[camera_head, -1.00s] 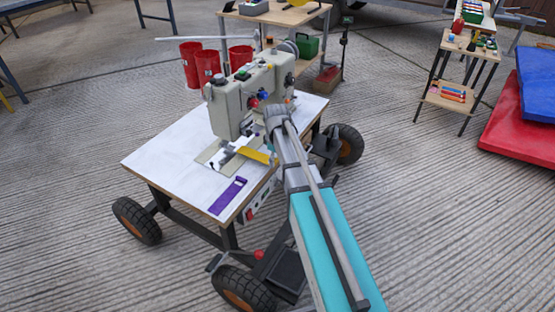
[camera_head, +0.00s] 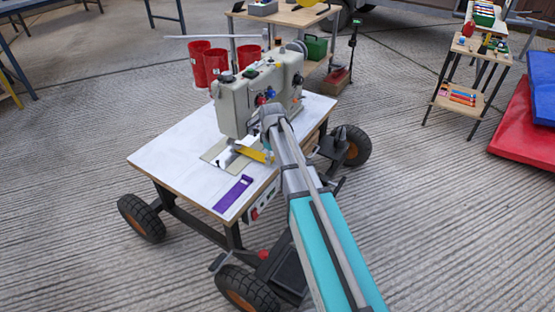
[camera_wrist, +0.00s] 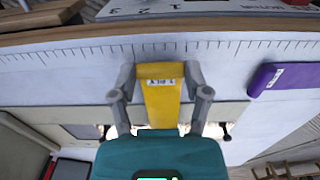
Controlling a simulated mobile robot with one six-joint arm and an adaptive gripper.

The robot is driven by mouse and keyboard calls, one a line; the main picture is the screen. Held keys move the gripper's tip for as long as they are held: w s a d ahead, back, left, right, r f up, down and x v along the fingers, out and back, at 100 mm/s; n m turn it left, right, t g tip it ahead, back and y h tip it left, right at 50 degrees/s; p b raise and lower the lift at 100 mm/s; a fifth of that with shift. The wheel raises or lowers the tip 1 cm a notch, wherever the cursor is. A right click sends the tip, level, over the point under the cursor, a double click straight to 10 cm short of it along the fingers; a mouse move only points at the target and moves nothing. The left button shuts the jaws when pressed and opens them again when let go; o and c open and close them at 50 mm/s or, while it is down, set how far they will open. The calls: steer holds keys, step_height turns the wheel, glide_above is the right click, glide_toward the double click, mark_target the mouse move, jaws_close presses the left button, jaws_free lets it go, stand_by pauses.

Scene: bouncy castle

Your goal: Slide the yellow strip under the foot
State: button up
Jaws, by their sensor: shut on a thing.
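The yellow strip (camera_head: 254,155) is at the bed of the grey sewing machine (camera_head: 254,98), on the white table. In the wrist view the strip (camera_wrist: 162,100) lies between the two fingers of my gripper (camera_wrist: 160,76), which is shut on it. The strip's printed label faces up. In the head view my wrist covers the fingers and part of the strip. The foot (camera_head: 232,146) is small under the machine's head at the left, close to the strip's left end. I cannot tell whether the strip's end is under it.
A purple strip (camera_head: 233,193) lies on the white table (camera_head: 165,160) near its front edge; it also shows at the right in the wrist view (camera_wrist: 280,78). The table's left part is clear.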

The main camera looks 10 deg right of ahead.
steer(key=shift+w+a, duration=0.85)
steer(key=shift+f, duration=0.1)
stand_by(0.4)
steer(key=o, duration=1.1)
